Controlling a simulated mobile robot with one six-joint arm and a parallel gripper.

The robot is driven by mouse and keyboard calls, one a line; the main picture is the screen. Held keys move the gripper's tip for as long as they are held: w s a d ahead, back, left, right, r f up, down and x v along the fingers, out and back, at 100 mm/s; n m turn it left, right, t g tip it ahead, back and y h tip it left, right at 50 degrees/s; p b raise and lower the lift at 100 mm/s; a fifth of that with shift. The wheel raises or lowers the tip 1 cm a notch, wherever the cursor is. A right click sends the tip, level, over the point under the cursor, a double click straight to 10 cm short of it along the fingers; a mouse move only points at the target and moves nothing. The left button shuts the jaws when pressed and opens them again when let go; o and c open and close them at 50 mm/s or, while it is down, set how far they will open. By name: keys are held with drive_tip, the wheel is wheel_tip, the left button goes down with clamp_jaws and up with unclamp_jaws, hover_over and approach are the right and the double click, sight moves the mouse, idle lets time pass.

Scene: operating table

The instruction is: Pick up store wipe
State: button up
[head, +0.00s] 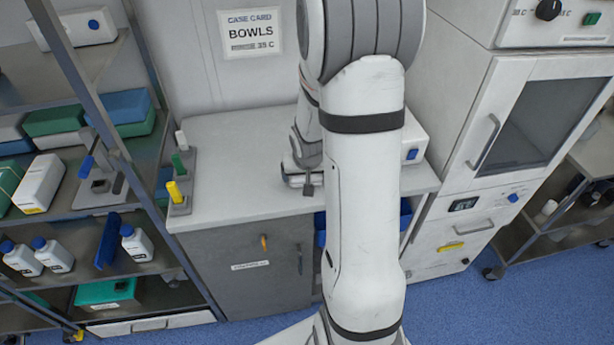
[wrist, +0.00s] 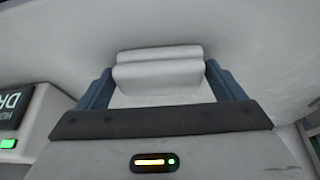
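In the wrist view a white, folded, cloth-like thing (wrist: 158,72), which looks like the wipe, lies between the two blue-grey fingers of my gripper (wrist: 158,85). The fingers stand wide apart, one on each side of it, with their tips close to its edges. I cannot tell whether they press on it. In the head view my gripper (head: 309,184) is low over the white counter (head: 235,165), near its front edge and partly hidden by my arm. The wipe cannot be made out in the head view.
A white box (head: 414,138) with a blue button stands on the counter's right. A rack with yellow, green and white-topped pieces (head: 180,180) stands at its left end. Shelving (head: 75,205) is at left, a white cabinet (head: 500,130) at right. The counter's left half is clear.

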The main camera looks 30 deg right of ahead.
drive_tip(key=c, duration=0.6)
drive_tip(key=shift+r, duration=0.15)
wheel_tip(320, 180, up, 10)
idle(0.3)
